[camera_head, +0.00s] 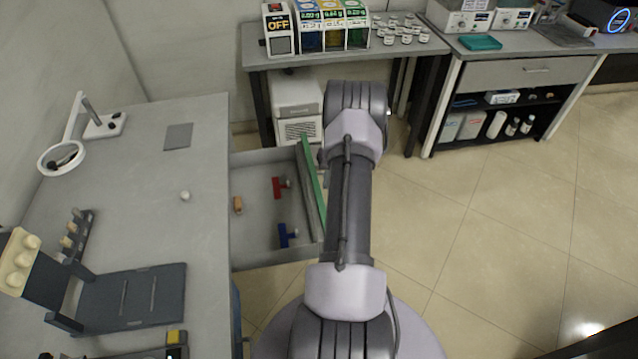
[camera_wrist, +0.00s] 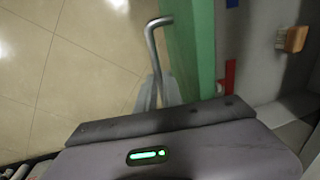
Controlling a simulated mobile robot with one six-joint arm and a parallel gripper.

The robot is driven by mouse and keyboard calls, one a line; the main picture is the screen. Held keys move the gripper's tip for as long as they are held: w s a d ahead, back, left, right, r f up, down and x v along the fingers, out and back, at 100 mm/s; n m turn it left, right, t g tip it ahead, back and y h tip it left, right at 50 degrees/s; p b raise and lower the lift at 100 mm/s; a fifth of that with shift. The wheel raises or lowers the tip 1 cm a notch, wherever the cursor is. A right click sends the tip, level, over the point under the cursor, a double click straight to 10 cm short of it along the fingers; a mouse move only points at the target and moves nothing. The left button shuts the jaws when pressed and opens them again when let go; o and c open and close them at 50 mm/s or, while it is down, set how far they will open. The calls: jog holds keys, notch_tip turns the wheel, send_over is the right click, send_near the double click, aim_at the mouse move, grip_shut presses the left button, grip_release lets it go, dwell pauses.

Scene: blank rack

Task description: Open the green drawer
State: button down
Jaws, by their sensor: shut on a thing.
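The green drawer (camera_head: 313,185) is pulled out from under the left bench, its inside showing. Its green front also shows in the wrist view (camera_wrist: 188,50). A grey metal bar handle (camera_wrist: 152,40) stands off that front. My gripper (camera_wrist: 158,88) is shut on the handle, its fingers at the handle's lower part in the wrist view. In the head view my arm hides the gripper and the handle.
Inside the drawer lie a red piece (camera_head: 280,187), a blue piece (camera_head: 286,236) and a small wooden block (camera_head: 238,205). The left bench (camera_head: 150,215) borders the drawer. A back table (camera_head: 400,47) stands beyond. The tiled floor (camera_head: 500,210) at right is clear.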

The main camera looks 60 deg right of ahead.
jog(key=shift+s+d, duration=0.2)
jog(key=shift+s, duration=0.05)
jog(key=c, duration=1.5)
grip_release()
jog(key=shift+r, duration=0.1)
notch_tip(320, 180, up, 17)
jog(key=s+d+p, duration=0.2)
jog(key=p, duration=0.4)
jog(key=shift+s, duration=0.2)
